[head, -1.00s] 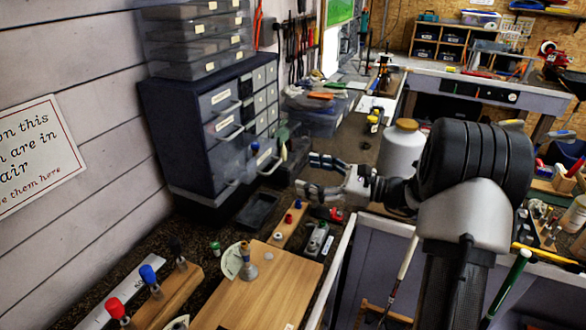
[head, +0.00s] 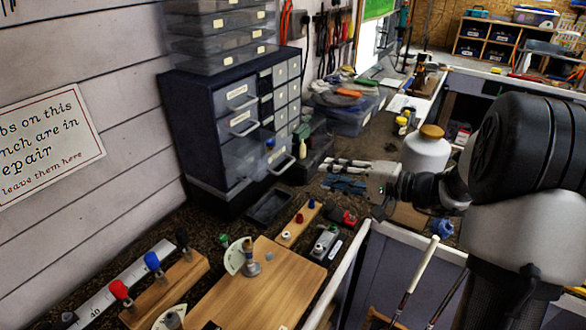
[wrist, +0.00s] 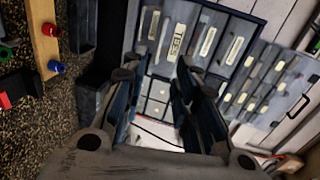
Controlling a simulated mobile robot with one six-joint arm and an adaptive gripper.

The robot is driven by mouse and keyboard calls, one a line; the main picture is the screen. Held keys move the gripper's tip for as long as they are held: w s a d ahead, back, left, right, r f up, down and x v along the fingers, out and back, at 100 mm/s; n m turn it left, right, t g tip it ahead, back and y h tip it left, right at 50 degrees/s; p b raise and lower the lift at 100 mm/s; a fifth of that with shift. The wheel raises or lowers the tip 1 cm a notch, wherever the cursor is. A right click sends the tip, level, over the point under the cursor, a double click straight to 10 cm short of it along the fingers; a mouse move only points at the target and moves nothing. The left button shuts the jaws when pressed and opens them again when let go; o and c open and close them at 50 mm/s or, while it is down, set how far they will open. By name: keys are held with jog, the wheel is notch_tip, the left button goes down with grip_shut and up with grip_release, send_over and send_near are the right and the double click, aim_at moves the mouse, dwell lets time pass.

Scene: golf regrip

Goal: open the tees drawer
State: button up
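The drawer cabinet (head: 180,130) is dark blue and stands against the wall. In the wrist view the tees drawer (wrist: 178,40) shows its "TEES" label, ahead of my fingers. In the head view the lowest large drawer (head: 242,165) is see-through, with something blue in it and a pull at its right. It seems to stand out from the cabinet; I cannot tell how far, and its label is unreadable there. My gripper (head: 328,172) is open and empty, right of this drawer and apart from it. Its fingers also show in the wrist view (wrist: 160,72).
A pale bottle (head: 302,148) stands close to the drawer's right. A dark tray (head: 268,206) lies on the bench below it. A white jar (head: 426,152) stands behind my arm. A wooden board (head: 255,290) and a peg strip (head: 300,222) lie nearer.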

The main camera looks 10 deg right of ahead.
jog(key=b+x, duration=0.1)
jog(key=x, duration=1.1)
grip_shut()
dwell(0.4)
